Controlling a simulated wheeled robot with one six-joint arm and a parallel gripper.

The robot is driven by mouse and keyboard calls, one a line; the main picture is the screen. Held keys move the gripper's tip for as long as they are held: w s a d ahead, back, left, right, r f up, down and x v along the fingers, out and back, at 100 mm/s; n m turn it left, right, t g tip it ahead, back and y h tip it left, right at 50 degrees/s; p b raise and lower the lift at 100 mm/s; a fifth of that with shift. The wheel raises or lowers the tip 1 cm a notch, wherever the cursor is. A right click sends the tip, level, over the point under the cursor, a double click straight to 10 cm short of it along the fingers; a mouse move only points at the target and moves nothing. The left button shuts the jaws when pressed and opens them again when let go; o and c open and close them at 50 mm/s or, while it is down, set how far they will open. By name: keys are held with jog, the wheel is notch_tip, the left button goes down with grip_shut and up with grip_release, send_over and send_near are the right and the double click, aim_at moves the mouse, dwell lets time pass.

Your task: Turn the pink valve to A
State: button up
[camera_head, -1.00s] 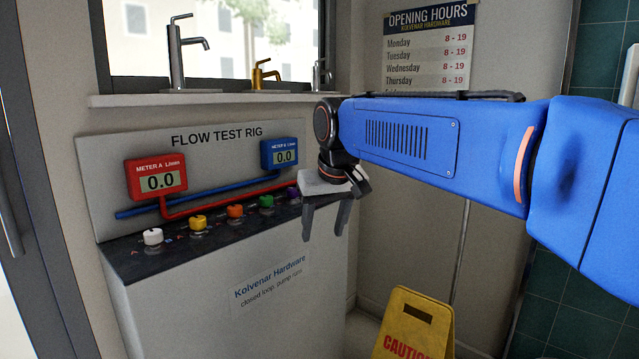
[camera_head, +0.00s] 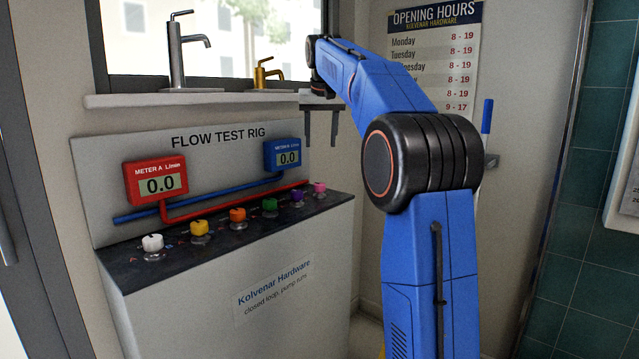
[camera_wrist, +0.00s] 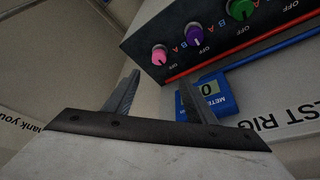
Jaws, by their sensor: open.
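The pink valve (camera_head: 319,188) is the rightmost knob on the dark top of the flow test rig (camera_head: 222,300). In the wrist view the pink valve (camera_wrist: 159,55) shows a pale pointer mark, with an "OFF" label beside it and a blue "B" and red "A" nearby. I cannot tell exactly where the mark points. My gripper (camera_head: 321,142) is open and empty, with its fingers pointing down, above the pink valve and apart from it. In the wrist view its two fingers (camera_wrist: 160,85) stand apart with nothing between them.
The purple valve (camera_head: 297,197) sits close beside the pink one, with green, orange, yellow and white valves further left. Red meter A (camera_head: 156,179) and blue meter B (camera_head: 283,155) both read 0.0. A window sill with taps (camera_head: 210,99) lies above.

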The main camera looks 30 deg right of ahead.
aim_at(320, 184)
jog(key=x, duration=1.7)
jog(key=shift+w+d+f, duration=0.1)
jog(key=shift+w+d, duration=0.2)
jog(key=c, duration=1)
